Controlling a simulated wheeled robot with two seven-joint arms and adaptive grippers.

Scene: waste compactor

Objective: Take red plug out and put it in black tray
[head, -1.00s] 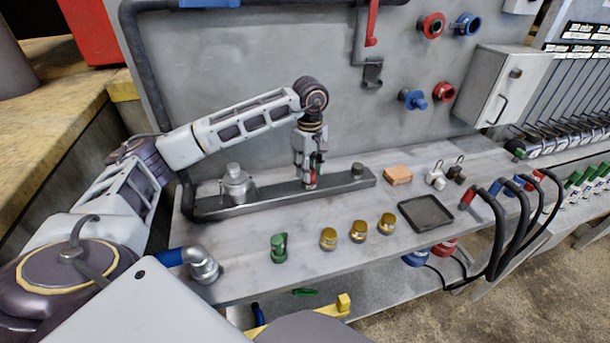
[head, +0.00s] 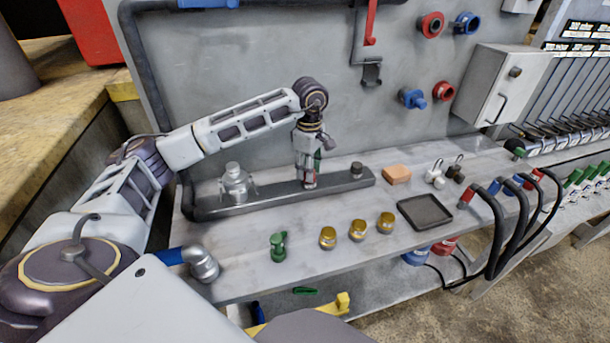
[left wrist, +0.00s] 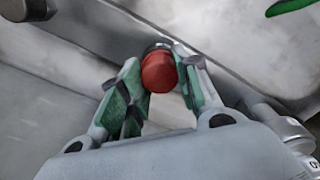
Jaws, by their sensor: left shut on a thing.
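The red plug (left wrist: 158,72) shows in the left wrist view between the fingers of my left gripper (left wrist: 162,66), at the metal rail. My left gripper is shut on it. In the head view my left gripper (head: 309,184) points down at the grey metal rail (head: 270,199), and its fingers mostly hide the plug. Whether the plug is still seated cannot be told. The black tray (head: 425,212) lies flat and empty on the bench, to the right of the gripper. My right gripper is not in view.
A metal flask-like part (head: 236,185) stands on the rail's left part and a dark plug (head: 356,170) on its right end. An orange block (head: 397,174) lies behind the tray. Several brass knobs (head: 358,231) and a green fitting (head: 278,247) stand in front. Black hoses (head: 497,235) are at right.

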